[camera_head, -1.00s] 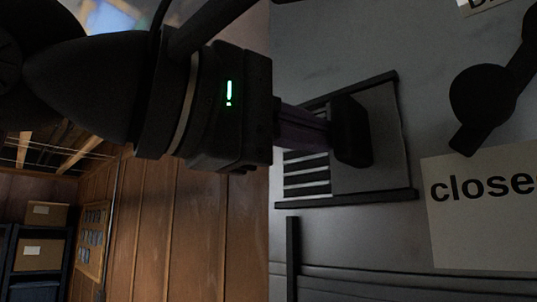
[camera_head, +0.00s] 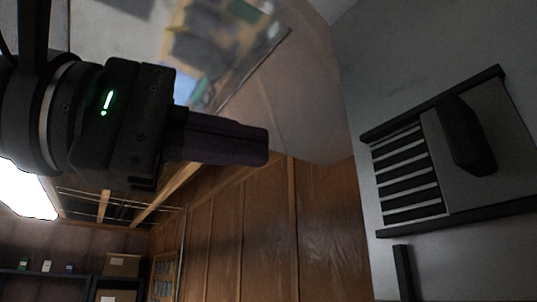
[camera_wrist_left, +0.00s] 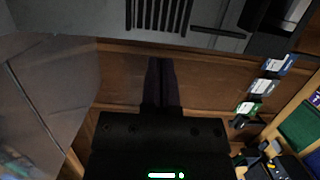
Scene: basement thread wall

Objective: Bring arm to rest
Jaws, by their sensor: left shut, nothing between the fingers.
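My left gripper (camera_head: 266,146) comes in from the left in the head view. Its dark purple fingers are shut together with nothing between them. It also shows in the left wrist view (camera_wrist_left: 160,62), where the closed fingers point up the picture toward the grey panel. In the head view the gripper is apart from the slatted vent (camera_head: 405,175) and its black sliding knob (camera_head: 465,135), with a clear gap between them. My right gripper is in neither view.
The grey metal panel (camera_head: 375,60) fills the right of the head view. A wood-plank wall (camera_head: 265,235) stands behind. Shelves with cardboard boxes (camera_head: 122,265) are at lower left. In the left wrist view, several small labelled boxes (camera_wrist_left: 262,88) stand at the right.

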